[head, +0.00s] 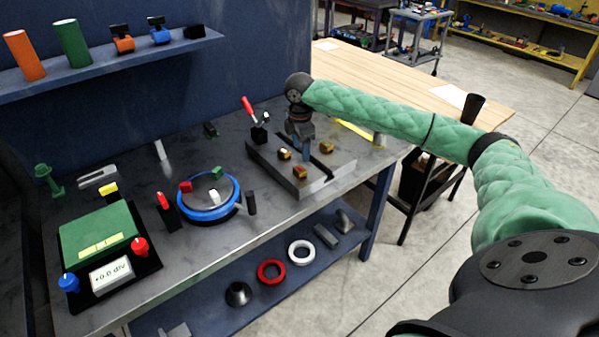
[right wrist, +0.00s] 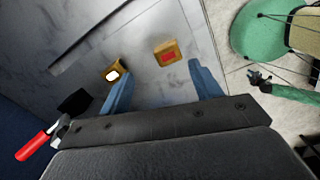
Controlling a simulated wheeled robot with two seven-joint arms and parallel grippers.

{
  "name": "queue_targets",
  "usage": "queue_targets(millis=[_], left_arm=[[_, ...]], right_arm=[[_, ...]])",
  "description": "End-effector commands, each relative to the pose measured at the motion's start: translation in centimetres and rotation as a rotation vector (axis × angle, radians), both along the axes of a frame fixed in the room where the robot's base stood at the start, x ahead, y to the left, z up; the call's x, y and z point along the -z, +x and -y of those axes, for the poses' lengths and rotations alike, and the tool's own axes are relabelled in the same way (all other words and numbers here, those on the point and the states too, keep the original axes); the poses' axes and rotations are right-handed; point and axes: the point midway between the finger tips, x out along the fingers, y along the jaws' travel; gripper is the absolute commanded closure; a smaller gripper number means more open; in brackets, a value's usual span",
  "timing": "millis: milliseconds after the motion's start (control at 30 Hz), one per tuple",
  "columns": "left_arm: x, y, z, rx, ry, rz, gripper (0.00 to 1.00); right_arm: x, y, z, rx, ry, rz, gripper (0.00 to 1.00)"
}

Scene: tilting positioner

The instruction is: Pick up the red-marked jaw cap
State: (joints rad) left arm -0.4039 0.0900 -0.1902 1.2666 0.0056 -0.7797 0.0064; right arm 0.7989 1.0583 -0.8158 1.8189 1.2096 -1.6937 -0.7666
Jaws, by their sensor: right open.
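The red-marked jaw cap (right wrist: 167,55) is a small brass-yellow block with a red patch, lying on the grey plate beyond my fingertips in the right wrist view. In the head view it appears to be the front cap (head: 300,172). A second brass cap with a white mark (right wrist: 112,72) is left of it, near my left-hand finger in the wrist picture. My right gripper (right wrist: 161,78) is open and empty, its blue fingers apart; in the head view the gripper (head: 306,152) hangs over the plate among the caps. My left gripper is not in view.
Another brass cap (head: 327,147) sits across a dark slot of the grey fixture plate (head: 330,181). A red-handled clamp (head: 250,108) stands at the plate's back left; it also shows in the wrist view (right wrist: 35,145). A blue round turntable (head: 208,214) is further left.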

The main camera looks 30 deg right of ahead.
Motion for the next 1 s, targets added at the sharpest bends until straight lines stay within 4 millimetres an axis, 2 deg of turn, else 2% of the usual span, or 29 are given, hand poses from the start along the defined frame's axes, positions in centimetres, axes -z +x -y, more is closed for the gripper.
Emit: queue_targets(millis=[200, 367, 800, 1000], left_arm=[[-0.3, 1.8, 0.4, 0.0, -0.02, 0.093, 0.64], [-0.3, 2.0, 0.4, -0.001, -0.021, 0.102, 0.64], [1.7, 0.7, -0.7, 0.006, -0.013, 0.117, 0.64], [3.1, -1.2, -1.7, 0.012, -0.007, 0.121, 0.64]], right_arm=[[0.0, -0.5, -0.5, -0.156, 0.023, -0.029, 0.36], [0.1, -0.5, -0.5, -0.217, 0.022, -0.03, 0.36], [3.0, -0.6, -0.6, -0.222, 0.02, -0.03, 0.36], [4.5, -0.7, -0.9, -0.221, 0.02, -0.032, 0.36]])
